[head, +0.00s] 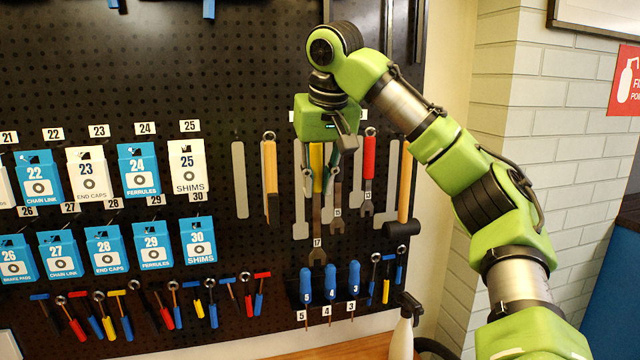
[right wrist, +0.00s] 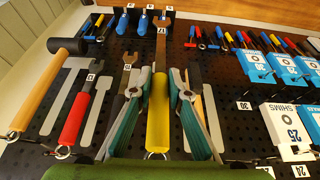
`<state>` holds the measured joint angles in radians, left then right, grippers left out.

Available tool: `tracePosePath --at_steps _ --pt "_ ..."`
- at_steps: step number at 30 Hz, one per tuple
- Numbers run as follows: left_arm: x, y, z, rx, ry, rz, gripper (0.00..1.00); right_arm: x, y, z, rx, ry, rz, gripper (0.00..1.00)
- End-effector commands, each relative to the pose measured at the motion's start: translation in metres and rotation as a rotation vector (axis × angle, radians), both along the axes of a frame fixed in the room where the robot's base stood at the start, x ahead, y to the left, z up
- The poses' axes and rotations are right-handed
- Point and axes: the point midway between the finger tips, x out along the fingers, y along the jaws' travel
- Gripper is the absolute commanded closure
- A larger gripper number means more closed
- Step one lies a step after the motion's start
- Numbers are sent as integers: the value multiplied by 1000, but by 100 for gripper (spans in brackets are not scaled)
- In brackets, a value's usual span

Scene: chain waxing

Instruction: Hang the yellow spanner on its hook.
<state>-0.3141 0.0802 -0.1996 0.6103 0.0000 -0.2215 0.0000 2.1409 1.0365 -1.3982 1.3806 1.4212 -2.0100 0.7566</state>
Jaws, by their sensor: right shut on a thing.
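The yellow spanner (head: 317,160) hangs upright in front of the pegboard, yellow handle up and grey open jaw down, by a label reading 17. The right wrist view shows its yellow handle (right wrist: 158,115) between the two teal fingers of my right gripper (right wrist: 159,85), which is shut on it. In the head view my right gripper (head: 326,165) points down over the handle's upper part. A small metal ring shows at the handle's top end in the wrist view. The hook is hidden behind my gripper in the head view; I cannot tell whether the spanner is on it. My left gripper is out of view.
A red-handled spanner (head: 369,155) and a black-headed mallet (head: 402,228) hang to the right. A wooden-handled tool (head: 270,180) hangs to the left. Blue screwdrivers (head: 331,282) stand below. Numbered boxes (head: 187,167) fill the left side. Neighbouring tools hang close by.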

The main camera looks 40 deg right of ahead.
Motion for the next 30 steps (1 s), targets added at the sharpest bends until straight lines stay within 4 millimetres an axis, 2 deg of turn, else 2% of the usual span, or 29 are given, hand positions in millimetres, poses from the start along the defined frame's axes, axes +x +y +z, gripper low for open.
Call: tracePosePath --at_steps 11,21,30 --pt "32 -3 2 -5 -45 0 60 21 -10 -2 0 0 1 100" --pt "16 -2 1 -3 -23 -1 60 39 -20 -3 0 -1 1 100" --pt "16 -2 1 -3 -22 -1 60 55 -29 -3 0 -2 2 100"
